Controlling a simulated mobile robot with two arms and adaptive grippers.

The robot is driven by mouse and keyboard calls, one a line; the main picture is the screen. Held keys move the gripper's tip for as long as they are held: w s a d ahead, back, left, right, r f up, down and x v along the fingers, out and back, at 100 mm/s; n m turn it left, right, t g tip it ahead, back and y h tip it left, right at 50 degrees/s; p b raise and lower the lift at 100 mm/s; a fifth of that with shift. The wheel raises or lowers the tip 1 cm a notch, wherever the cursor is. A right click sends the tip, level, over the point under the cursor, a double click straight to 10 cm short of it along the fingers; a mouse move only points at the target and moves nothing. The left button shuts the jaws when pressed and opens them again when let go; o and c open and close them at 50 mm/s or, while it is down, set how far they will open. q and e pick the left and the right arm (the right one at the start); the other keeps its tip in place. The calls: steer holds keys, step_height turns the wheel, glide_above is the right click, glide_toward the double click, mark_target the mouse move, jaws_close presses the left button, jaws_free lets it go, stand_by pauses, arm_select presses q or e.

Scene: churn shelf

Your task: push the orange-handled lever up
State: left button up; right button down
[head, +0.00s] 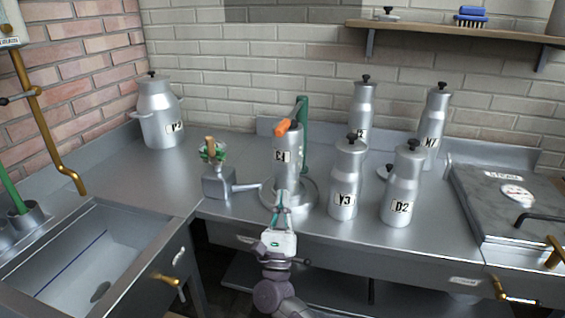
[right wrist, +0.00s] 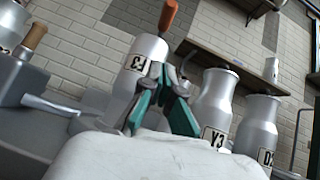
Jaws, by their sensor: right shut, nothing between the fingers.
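The orange-handled lever (head: 284,127) is mounted on a green post (head: 303,115) at the back of the counter. Its orange grip slopes down toward me, just above a silver can (head: 287,158) on a round metal base. In the right wrist view the orange grip (right wrist: 168,15) rises at the top, above the can (right wrist: 145,50). My right gripper (head: 281,199) is shut and empty, in front of the can's lower part and below the lever handle. Its green fingers (right wrist: 166,75) show in the right wrist view, with the handle above the tips. My left gripper is not in view.
Silver cans labelled Y3 (head: 345,185) and D2 (head: 401,190) stand just right of the lever stand. A small metal box with a spout (head: 217,184) sits to its left. A sink (head: 85,255) is at left, and a lidded unit (head: 505,195) at right.

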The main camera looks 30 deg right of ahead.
steer(key=p+x, duration=0.3)
steer(key=x, duration=0.7)
steer(key=shift+r, duration=0.1)
steer(key=shift+w+a+r+p, duration=0.15)
steer(key=shift+r+p, duration=0.35)
steer(key=shift+r, duration=0.35)
steer(key=shift+w+a+r+p, duration=0.1)
steer(key=shift+r+p, duration=0.4)
steer(key=shift+r, duration=0.4)
